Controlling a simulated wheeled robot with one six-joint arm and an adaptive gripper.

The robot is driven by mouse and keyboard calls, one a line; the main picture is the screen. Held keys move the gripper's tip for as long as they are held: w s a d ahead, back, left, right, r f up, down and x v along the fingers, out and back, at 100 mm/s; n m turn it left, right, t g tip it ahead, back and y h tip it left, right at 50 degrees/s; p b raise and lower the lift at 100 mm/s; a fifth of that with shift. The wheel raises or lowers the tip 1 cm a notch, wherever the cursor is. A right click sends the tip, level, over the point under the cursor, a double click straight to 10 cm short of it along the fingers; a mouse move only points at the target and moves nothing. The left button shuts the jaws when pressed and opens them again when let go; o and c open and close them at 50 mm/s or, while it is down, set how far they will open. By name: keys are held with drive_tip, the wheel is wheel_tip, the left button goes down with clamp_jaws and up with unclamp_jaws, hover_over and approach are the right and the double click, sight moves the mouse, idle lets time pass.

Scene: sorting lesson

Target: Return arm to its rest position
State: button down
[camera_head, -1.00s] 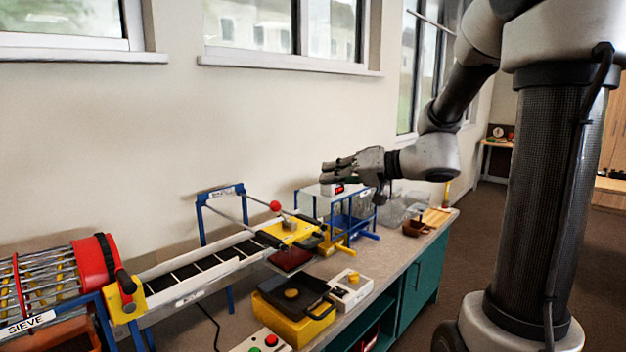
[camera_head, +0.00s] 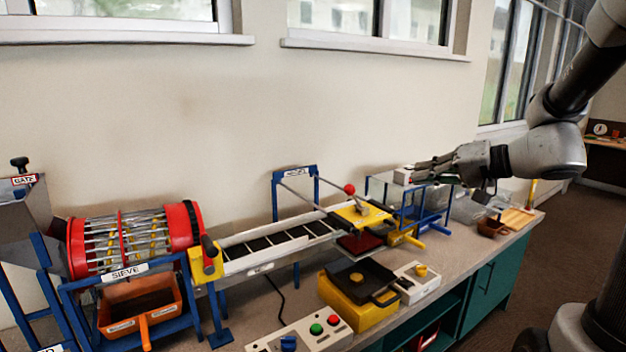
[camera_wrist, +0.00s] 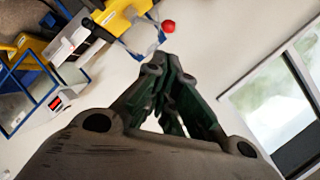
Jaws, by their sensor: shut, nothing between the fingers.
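My gripper (camera_head: 432,168) is at the right in the head view, held out level toward the left above the far part of the bench. Its fingers are together and hold nothing. In the wrist view my gripper (camera_wrist: 172,75) shows its dark green-grey fingers closed to a point, with the pale wall beyond. The blue frame stand (camera_head: 422,212) and a small white box with a red display (camera_head: 403,176) are under and behind the fingers. I cannot tell how close the fingers are to that box.
The bench carries a red drum sieve (camera_head: 128,240), an orange bin (camera_head: 140,305), a conveyor (camera_head: 275,246), a yellow press with a red knob (camera_head: 360,214), a yellow-black box (camera_head: 358,290) and a button panel (camera_head: 303,334). A brown tray (camera_head: 493,228) is at the far end. Floor is open at right.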

drive_tip(key=s+d+f+m+g+h, duration=0.1)
drive_tip(key=s+d+f+g+h, duration=0.2)
drive_tip(key=s, duration=0.4)
drive_tip(key=s+d+f+m+g+h, duration=0.1)
drive_tip(key=s+f+g, duration=0.2)
drive_tip(key=s+f, duration=0.3)
drive_tip(key=s+d+r+n+h, duration=0.4)
drive_tip(key=s+r+h, duration=0.1)
drive_tip(key=s, duration=0.4)
drive_tip(key=shift+d+r+n+t+h, duration=0.25)
drive_tip(key=shift+n+t+h, duration=0.15)
drive_tip(key=shift+h, duration=0.1)
